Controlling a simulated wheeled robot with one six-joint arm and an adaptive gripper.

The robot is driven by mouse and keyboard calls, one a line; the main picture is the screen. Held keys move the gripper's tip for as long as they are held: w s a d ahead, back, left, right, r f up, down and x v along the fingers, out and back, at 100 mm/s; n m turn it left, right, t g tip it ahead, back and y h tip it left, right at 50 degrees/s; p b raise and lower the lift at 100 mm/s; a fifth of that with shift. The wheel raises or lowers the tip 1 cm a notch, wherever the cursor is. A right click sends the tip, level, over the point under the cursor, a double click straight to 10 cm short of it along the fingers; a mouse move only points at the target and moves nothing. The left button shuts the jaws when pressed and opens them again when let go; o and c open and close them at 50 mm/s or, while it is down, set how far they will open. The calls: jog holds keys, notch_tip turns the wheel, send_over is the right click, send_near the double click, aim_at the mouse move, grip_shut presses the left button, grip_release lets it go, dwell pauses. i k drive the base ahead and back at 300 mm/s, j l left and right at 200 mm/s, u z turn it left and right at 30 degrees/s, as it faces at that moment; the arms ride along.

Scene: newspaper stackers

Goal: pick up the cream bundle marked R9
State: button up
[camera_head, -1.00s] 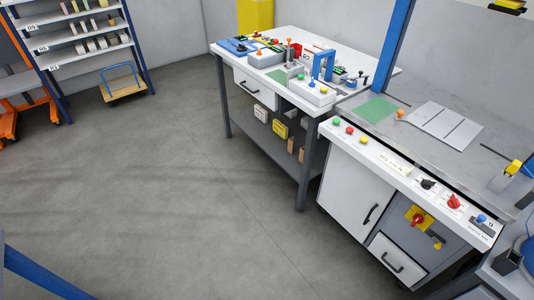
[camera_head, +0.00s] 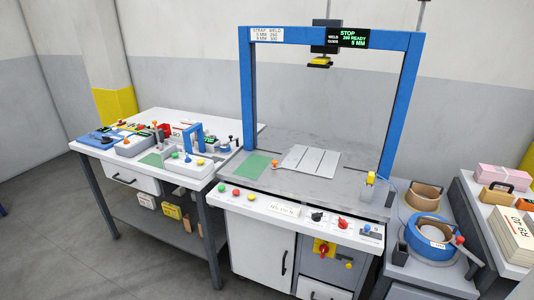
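A cream bundle (camera_head: 512,238) with dark lettering that reads like "R9 40" lies on a table at the right edge of the head view. It looks like a stack of flat sheets, and the frame's right edge cuts it off. My gripper is not in view, so its opening and contents cannot be seen.
A pink bundle (camera_head: 503,178) and a tan block (camera_head: 497,194) lie behind it. A blue strap reel (camera_head: 428,236) stands left of that table. A strapping machine with a blue arch (camera_head: 247,100) and a cluttered workbench (camera_head: 100,151) stand further left. Floor (camera_head: 60,255) at lower left is clear.

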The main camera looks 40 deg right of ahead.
aim_at(516, 242)
jog(key=z, duration=2.45)
jog(key=k+j+u, duration=0.1)
jog(key=j+u, duration=0.2)
jog(key=j, duration=0.2)
jog(key=j+u, duration=0.35)
jog(key=j, duration=0.2)
jog(key=z, duration=0.35)
jog(key=u, duration=0.35)
